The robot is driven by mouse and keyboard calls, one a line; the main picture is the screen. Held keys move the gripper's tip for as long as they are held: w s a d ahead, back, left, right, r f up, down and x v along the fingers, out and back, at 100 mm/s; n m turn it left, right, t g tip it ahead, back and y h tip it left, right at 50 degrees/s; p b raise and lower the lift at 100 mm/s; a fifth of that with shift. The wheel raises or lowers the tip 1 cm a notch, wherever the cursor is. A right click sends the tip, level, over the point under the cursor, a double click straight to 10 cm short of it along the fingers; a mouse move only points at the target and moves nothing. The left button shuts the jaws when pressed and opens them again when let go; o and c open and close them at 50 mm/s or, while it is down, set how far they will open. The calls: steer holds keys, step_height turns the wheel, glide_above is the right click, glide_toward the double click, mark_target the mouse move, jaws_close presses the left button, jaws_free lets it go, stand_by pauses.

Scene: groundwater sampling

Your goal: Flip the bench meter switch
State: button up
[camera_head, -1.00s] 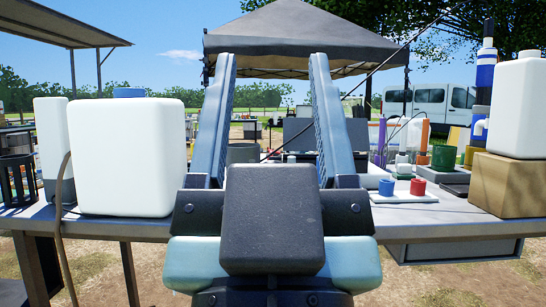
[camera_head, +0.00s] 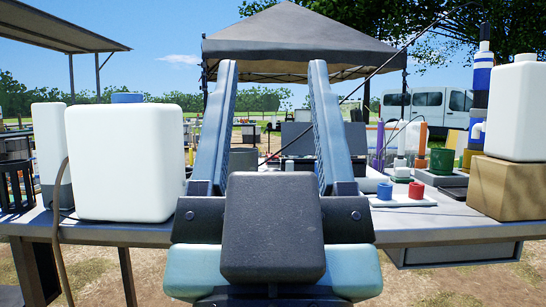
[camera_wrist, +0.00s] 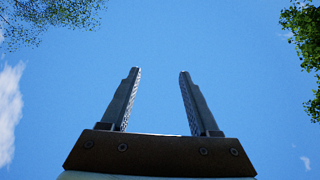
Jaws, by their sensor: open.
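My gripper (camera_head: 273,64) stands upright in the middle of the head view. Its two blue-grey fingers are spread wide with nothing between them. In the wrist view the gripper (camera_wrist: 160,72) also shows open, against bare sky and tree leaves. The metal bench (camera_head: 440,229) lies beyond it. I cannot make out the bench meter or its switch. Dark box-like equipment (camera_head: 299,137) shows between the fingers at the far side, too small to identify. My gripper hides part of the bench's middle.
A big white jug (camera_head: 125,163) stands left on the bench. At right are a white plate with a blue cap (camera_head: 384,191) and a red cap (camera_head: 416,190), a green cup (camera_head: 441,160), and a cardboard box (camera_head: 510,188) under a white jug (camera_head: 515,107). A canopy (camera_head: 300,40) stands behind.

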steer(key=shift+r+p, duration=0.45)
steer(key=c, duration=0.5)
step_height(320, 180, up, 3)
steer(key=p, duration=0.3)
steer(key=shift+r, duration=0.1)
jaws_close()
step_height(320, 180, up, 39)
steer(key=p, duration=3.9)
steer(key=shift+f, duration=0.2)
steer(key=shift+w, duration=0.15)
